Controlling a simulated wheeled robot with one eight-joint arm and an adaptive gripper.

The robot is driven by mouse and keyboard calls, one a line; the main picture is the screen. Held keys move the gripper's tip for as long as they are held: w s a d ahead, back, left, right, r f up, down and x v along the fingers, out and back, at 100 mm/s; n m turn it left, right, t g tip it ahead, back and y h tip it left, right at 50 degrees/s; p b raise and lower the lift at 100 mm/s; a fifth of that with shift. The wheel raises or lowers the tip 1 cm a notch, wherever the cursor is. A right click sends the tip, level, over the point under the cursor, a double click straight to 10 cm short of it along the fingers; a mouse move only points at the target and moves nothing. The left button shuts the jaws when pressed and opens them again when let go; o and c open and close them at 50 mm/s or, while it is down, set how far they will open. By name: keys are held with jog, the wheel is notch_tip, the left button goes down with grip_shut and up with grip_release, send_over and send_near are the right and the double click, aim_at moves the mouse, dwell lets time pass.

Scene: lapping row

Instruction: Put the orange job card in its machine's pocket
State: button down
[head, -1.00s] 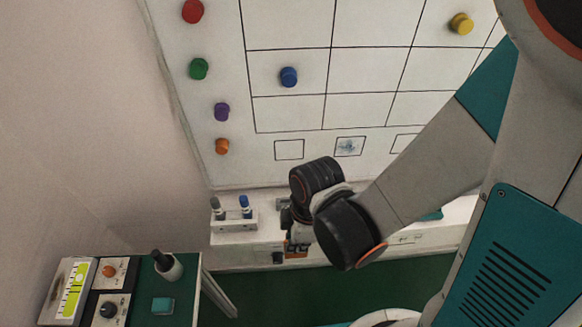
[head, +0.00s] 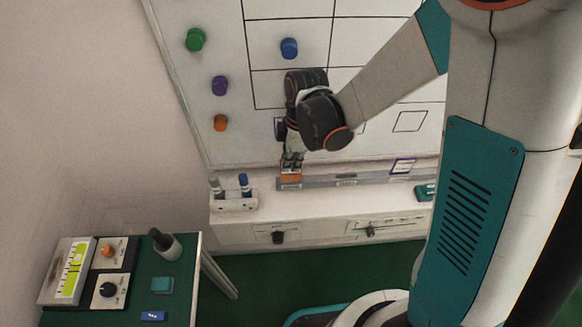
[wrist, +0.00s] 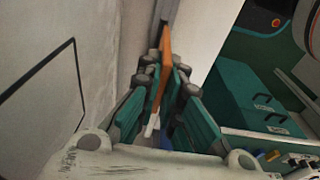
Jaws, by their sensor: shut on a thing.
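The orange job card (head: 290,178) is held in my gripper (head: 291,163), in front of the lower edge of the whiteboard (head: 255,150). In the wrist view the card (wrist: 163,65) stands edge-on between the fingers of my gripper (wrist: 166,78), which are shut on it. In the head view its lower part shows orange below the fingers, at the left end of a grey strip (head: 340,181) along the back of the ledge. I cannot tell whether it touches the strip. I cannot make out which pocket belongs to the card.
A holder with markers (head: 233,203) stands on the ledge (head: 320,205), left of my gripper. Coloured magnets, such as a purple one (head: 219,86), sit on the board. At lower left a green desk (head: 190,285) carries control boxes (head: 110,290) and a dark-handled tool (head: 166,243).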

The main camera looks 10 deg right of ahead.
jog(key=shift+w+f+b, duration=0.15)
jog(key=shift+f+b, duration=0.25)
jog(key=shift+f, duration=0.5)
jog(key=shift+w+f+b, duration=0.15)
jog(key=shift+f+b, duration=0.25)
jog(key=shift+f, duration=0.5)
jog(key=shift+f, duration=0.2)
jog(key=c, duration=1.8)
grip_release()
jog(key=shift+r, duration=0.1)
jog(key=shift+r, duration=0.15)
